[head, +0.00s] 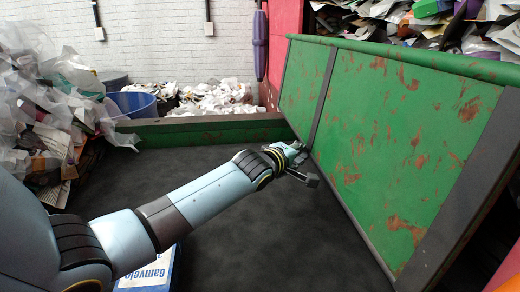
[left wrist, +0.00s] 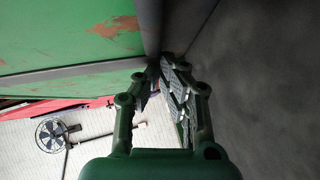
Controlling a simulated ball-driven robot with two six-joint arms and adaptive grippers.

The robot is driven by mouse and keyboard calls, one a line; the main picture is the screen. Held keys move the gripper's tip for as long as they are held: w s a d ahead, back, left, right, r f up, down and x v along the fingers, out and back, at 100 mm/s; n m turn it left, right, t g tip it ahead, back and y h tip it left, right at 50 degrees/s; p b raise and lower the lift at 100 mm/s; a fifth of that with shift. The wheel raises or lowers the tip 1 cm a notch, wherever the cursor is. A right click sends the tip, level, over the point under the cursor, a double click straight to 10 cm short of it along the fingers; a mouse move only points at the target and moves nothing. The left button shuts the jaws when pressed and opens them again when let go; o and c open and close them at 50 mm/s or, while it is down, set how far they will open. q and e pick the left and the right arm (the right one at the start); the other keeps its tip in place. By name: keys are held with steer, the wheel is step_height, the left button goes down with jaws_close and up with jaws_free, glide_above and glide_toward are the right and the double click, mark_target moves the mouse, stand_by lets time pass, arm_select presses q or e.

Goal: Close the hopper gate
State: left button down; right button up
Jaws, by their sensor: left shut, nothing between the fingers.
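A large green panel with rust patches (head: 370,125), which looks like the hopper gate, stands along the right side of the dark belt. Grey strips cross it. My left gripper (head: 304,166) is at the far part of the panel, close to its lower edge. In the left wrist view the left gripper's fingers (left wrist: 168,68) are shut with nothing between them. Their tips are close to where the green panel (left wrist: 75,30) meets the dark surface; I cannot tell whether they touch. My right gripper is not in view.
The dark belt (head: 290,235) is mostly clear. A low green edge (head: 215,131) closes its far side. Piled paper and plastic waste (head: 55,95) lies at the left, with more behind the panel (head: 430,28). A blue tub (head: 135,104) stands at the back.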

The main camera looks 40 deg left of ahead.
mark_target(311, 156)
arm_select(q)
steer(key=shift+w+d+f+b, duration=0.2)
steer(key=shift+w+d+b, duration=0.25)
steer(key=shift+w+d, duration=0.3)
steer(key=shift+w+d+f+b, duration=0.15)
steer(key=shift+w+d+b, duration=0.35)
steer(key=shift+w, duration=0.35)
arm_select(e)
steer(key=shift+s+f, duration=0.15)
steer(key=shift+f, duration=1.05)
